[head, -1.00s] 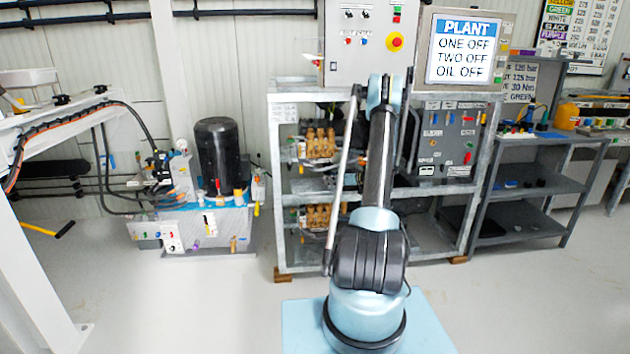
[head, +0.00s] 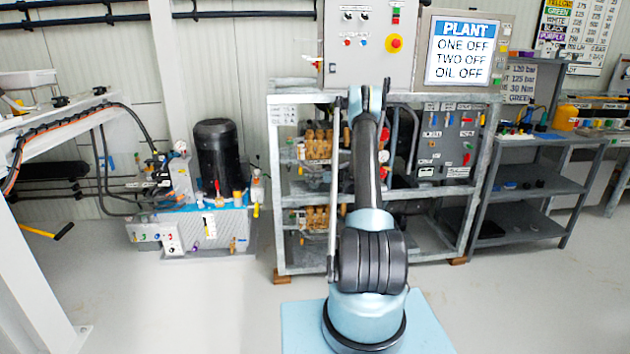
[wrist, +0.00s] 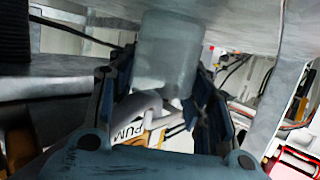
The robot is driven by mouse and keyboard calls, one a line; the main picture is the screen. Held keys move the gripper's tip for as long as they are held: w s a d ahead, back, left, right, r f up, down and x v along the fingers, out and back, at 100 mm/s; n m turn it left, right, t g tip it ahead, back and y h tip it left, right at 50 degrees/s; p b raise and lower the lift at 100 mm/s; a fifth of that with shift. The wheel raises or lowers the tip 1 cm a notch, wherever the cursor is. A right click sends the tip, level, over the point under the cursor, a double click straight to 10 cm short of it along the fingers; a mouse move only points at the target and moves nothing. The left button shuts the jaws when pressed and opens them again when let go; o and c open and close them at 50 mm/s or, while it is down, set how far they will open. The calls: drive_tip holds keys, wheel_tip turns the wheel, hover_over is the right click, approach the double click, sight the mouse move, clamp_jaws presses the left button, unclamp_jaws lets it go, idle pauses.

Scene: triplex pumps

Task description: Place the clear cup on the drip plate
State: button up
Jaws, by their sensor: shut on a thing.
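The clear cup (wrist: 166,48) is a translucent grey cylinder in the upper middle of the wrist view. My gripper (wrist: 165,78) has its blue fingers on both sides of the cup and is shut on it. The cup's upper end meets the edge of a grey metal surface in the picture; I cannot tell if they touch. In the head view my arm hides the gripper and cup. I cannot make out the drip plate for sure in either view.
The grey pump frame (head: 283,190) with brass pumps (head: 318,145) stands behind my arm. In the wrist view a grey metal surface (wrist: 255,22) spans the top, with a metal post (wrist: 277,100) at right. Open floor lies at left.

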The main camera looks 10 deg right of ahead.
drive_tip(key=o, duration=0.9)
drive_tip(key=shift+o, duration=0.2)
drive_tip(key=shift+s, duration=0.1)
